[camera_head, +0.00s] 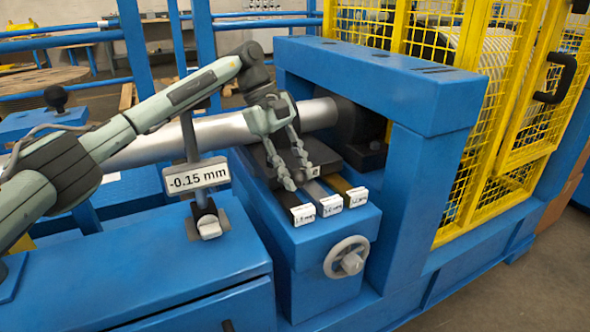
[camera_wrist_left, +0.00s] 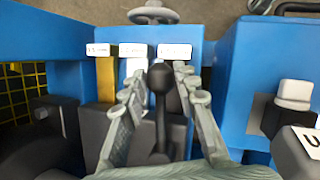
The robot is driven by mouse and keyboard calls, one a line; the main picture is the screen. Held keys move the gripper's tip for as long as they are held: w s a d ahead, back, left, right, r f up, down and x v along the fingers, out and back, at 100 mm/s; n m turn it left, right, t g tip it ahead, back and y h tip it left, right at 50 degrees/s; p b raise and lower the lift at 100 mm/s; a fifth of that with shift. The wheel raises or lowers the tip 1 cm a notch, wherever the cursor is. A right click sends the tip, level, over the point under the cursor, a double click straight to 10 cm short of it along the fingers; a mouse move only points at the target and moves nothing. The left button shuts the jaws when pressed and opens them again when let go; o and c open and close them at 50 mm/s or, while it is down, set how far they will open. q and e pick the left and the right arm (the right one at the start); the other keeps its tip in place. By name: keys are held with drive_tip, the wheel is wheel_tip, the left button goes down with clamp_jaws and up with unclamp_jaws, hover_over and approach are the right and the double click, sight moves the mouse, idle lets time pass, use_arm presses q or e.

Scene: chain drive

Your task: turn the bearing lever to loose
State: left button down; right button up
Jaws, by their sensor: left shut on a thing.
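The bearing lever (camera_wrist_left: 161,110) shows in the left wrist view as a black rod with a round ball knob, rising from a dark block between my fingers. My left gripper (camera_head: 299,182) comes in from the left and points down over the labelled strips in the head view. In the left wrist view my left gripper (camera_wrist_left: 159,78) has one finger on each side of the lever, shut on it. In the head view the gripper largely hides the lever. I see no mark for loose. My right gripper is in neither view.
Three labelled strips, black, silver (camera_head: 316,193) and brass, lie side by side on the blue block (camera_head: 310,240). A handwheel (camera_head: 346,257) is on its front. A sign reading -0.15 mm (camera_head: 196,177) stands left. A blue frame (camera_head: 425,170) and yellow cage (camera_head: 470,140) stand right.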

use_arm(q)
drive_tip(key=shift+s+a+m, duration=0.15)
drive_tip(key=shift+a+m, duration=0.25)
drive_tip(key=shift+m, duration=0.1)
drive_tip(key=c, duration=1.1)
unclamp_jaws()
drive_tip(key=shift+a, duration=0.1)
drive_tip(key=shift+c, duration=0.2)
drive_tip(key=v, duration=1.2)
